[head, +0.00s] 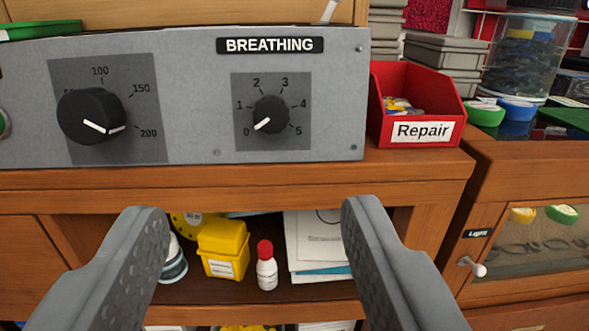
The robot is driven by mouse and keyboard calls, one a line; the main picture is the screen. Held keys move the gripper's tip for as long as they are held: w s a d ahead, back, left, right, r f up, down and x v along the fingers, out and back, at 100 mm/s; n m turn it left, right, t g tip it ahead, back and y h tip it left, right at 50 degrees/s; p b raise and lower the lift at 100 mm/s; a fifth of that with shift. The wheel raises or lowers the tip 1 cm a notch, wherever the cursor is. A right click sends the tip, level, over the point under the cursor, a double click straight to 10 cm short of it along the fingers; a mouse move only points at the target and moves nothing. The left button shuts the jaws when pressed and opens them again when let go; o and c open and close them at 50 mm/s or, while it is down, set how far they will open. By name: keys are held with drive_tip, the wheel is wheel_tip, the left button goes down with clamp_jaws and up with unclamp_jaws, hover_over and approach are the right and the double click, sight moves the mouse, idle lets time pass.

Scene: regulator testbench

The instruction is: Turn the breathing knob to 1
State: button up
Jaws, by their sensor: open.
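The breathing knob (270,115) is a small black dial with a white pointer line, on a dark grey square plate at the right of the grey panel (195,100). Its scale runs from 0 to 5, and the pointer is aimed down-left, at 0. The label BREATHING (270,45) is above it. My gripper (255,215) is open and empty, with its two fingers wide apart in the lower part of the view. The fingertips appear below the knob in the picture, and nothing is between them and the knob.
A larger black knob (90,115) with a scale up to 200 is at the panel's left. A red Repair bin (415,85) stands close to the panel's right end. Below, an open shelf holds a yellow box (222,248) and a red-capped bottle (266,268).

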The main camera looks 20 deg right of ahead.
drive_tip(key=f, duration=0.2)
approach(271, 116)
drive_tip(key=shift+h, duration=0.3)
drive_tip(key=x, duration=0.9)
drive_tip(key=shift+w+a, duration=0.1)
drive_tip(key=shift+w, duration=0.05)
drive_tip(key=c, duration=1)
